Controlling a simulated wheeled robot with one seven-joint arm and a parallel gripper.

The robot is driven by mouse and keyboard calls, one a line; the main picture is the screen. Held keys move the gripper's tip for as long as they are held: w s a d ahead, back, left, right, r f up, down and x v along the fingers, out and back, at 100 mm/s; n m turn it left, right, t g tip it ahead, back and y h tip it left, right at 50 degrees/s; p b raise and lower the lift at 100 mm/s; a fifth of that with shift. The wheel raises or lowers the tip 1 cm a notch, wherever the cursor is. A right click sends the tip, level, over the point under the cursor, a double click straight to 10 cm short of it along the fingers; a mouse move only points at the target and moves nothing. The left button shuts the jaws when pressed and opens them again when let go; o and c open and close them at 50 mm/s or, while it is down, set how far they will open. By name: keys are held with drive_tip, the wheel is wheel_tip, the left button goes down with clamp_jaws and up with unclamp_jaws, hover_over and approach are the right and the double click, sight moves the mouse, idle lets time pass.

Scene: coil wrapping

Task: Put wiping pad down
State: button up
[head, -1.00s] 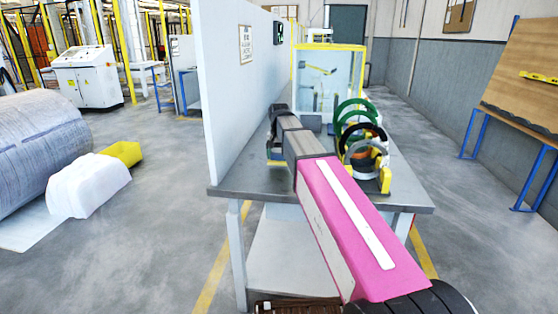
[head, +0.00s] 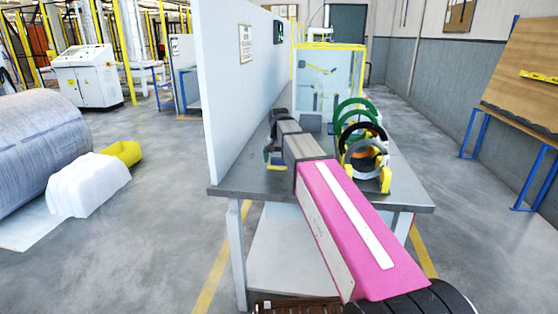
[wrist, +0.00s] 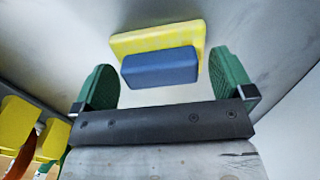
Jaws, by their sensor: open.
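The wiping pad, a yellow slab (wrist: 128,45) with a blue block grip (wrist: 160,67), lies on the grey table in the wrist view. It also shows in the head view as a small blue and yellow pad (head: 275,161) near the table's left side, by the white partition. My gripper (wrist: 163,80) is open, with its two green fingers apart. The pad shows beyond the fingers, its blue grip in the gap and apart from both of them. In the head view, my gripper (head: 277,122) is partly hidden by my own arm.
The white partition (head: 240,90) rises along the table's left edge. Green and black rings (head: 352,110) stand in a yellow-footed holder (head: 385,180) on the table's right. A clear yellow-framed case (head: 328,80) stands behind. Bare table top (head: 235,188) shows at the front left.

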sight(279, 158)
wheel_tip(279, 158, up, 12)
idle(0.5)
